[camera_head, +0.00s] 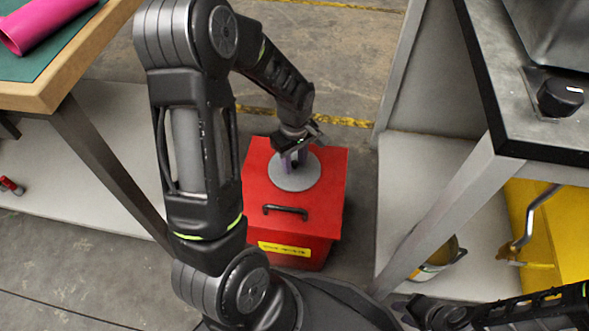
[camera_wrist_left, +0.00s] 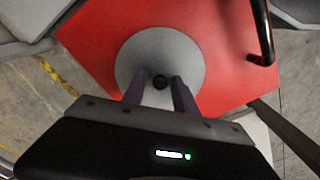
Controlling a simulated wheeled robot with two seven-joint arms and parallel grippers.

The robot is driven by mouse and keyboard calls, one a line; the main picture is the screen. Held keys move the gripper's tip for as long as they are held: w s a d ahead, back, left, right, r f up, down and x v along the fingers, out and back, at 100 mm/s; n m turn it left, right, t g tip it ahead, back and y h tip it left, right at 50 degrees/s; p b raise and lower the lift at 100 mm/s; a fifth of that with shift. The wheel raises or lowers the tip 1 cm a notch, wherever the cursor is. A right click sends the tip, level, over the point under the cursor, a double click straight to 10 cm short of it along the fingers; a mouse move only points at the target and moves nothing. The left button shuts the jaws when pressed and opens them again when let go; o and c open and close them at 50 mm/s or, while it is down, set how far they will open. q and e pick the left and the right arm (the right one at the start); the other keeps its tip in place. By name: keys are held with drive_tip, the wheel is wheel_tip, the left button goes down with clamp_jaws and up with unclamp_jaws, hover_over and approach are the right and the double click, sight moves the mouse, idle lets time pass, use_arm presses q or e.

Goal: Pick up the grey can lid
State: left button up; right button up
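My left gripper (camera_head: 293,160) reaches down over the lid. In the left wrist view its two purple fingers (camera_wrist_left: 159,76) stand apart on either side of the knob, with a visible gap, so it looks open. My right gripper (camera_head: 428,314) is dark and low at the right of the head view; its fingers are not clear.
The red box has a black handle (camera_head: 285,209) and a yellow label. A green-topped table (camera_head: 50,95) stands left. A metal bench (camera_head: 500,90) stands right, with a can (camera_head: 438,262) on its lower shelf and a yellow container (camera_head: 560,225). Floor behind the box is clear.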

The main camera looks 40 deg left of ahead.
use_arm(q)
drive_tip(key=shift+c, duration=0.5)
clamp_jaws()
